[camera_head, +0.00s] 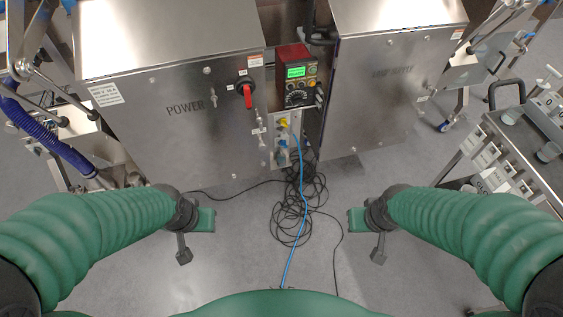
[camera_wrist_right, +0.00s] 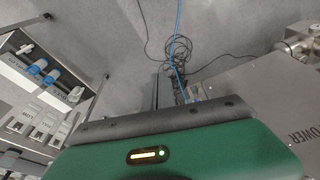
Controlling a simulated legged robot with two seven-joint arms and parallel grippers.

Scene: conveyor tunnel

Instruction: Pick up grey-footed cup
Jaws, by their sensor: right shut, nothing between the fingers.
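I cannot make out a grey-footed cup for certain in either view. At the right edge of the head view, a grey cup-like thing (camera_head: 548,151) stands on a cart, too small to tell its foot. My right gripper (camera_head: 378,256) hangs over the floor, shut and empty, well to the left of that cart. My left gripper (camera_head: 184,256) hangs over the floor on the left, with nothing seen in it; its fingers are too small to judge. In the wrist view, my green and dark housing fills the lower part.
Two steel cabinets (camera_head: 165,110) stand ahead, with a control box (camera_head: 297,75) between them. Tangled black cables (camera_head: 297,205) and a blue cable lie on the floor between my grippers. The cart (camera_head: 475,130) stands right, carrying white trays. Grey floor near my grippers is otherwise clear.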

